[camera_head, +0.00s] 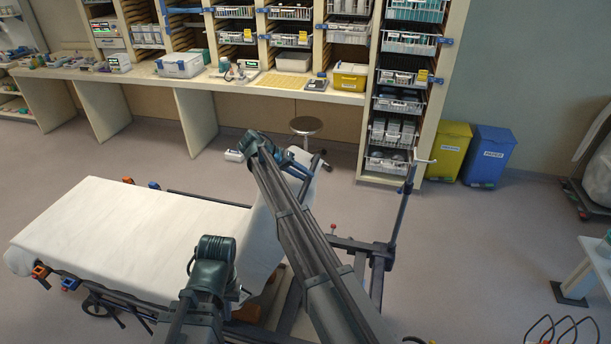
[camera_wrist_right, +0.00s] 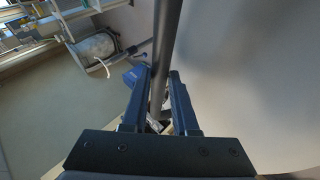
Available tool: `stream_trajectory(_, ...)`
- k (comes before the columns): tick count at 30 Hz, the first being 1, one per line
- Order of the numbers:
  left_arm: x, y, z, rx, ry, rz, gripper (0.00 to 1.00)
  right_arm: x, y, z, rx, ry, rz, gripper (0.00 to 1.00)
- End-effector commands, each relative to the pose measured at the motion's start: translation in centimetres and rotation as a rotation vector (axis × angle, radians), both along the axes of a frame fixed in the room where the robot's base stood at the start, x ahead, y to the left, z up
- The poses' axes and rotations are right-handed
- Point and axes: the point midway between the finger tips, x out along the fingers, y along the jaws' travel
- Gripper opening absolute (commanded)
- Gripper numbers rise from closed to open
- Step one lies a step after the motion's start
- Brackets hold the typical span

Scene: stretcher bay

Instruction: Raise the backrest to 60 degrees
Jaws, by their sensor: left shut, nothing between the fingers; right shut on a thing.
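The stretcher has a flat white mattress section (camera_head: 120,230) at left and a white backrest (camera_head: 262,238) tilted up steeply at its right end. I cannot read its exact angle. My right arm crosses in front of the backrest and hides part of it. My right gripper (camera_head: 297,168) is near the backrest's raised top edge. In the right wrist view my right gripper (camera_wrist_right: 158,100) is shut around a grey bar (camera_wrist_right: 166,50), with the pale backrest surface (camera_wrist_right: 245,70) beside it. My left gripper (camera_head: 242,292) is low beside the stretcher, empty, its fingertips mostly hidden.
A stool (camera_head: 306,126) stands by the long counter (camera_head: 225,86) behind the stretcher. A dark upright pole (camera_head: 398,215) rises from the frame at right. Yellow (camera_head: 447,150) and blue (camera_head: 487,157) bins stand at the wall.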

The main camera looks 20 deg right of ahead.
Motion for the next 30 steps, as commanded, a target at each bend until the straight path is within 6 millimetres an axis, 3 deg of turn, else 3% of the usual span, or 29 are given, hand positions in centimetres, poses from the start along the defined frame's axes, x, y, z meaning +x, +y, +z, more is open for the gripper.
stream_trajectory(6, 0.0, 0.0, -0.1, 0.0, 0.0, 0.0, 0.0, 0.1, 0.6, -0.3, 0.013, -0.002, 0.008, 0.0)
stream_trajectory(7, 0.0, 0.0, -0.1, 0.0, 0.0, 0.0, 0.0, 0.1, 0.6, -0.3, 0.013, -0.002, 0.008, 0.33)
stream_trajectory(11, 0.0, 0.0, -0.1, 0.0, 0.0, 0.0, 0.0, 0.1, 0.5, -0.3, 0.012, -0.001, 0.005, 0.56)
stream_trajectory(22, 0.0, 0.0, 0.7, 0.0, 0.0, 0.0, 0.0, 0.0, 0.7, 0.6, 0.008, 0.001, 0.002, 0.57)
stream_trajectory(30, 0.0, 0.0, 4.5, 0.0, 0.0, 0.009, 0.0, 0.0, 4.3, 4.4, 0.009, 0.0, 0.004, 0.57)
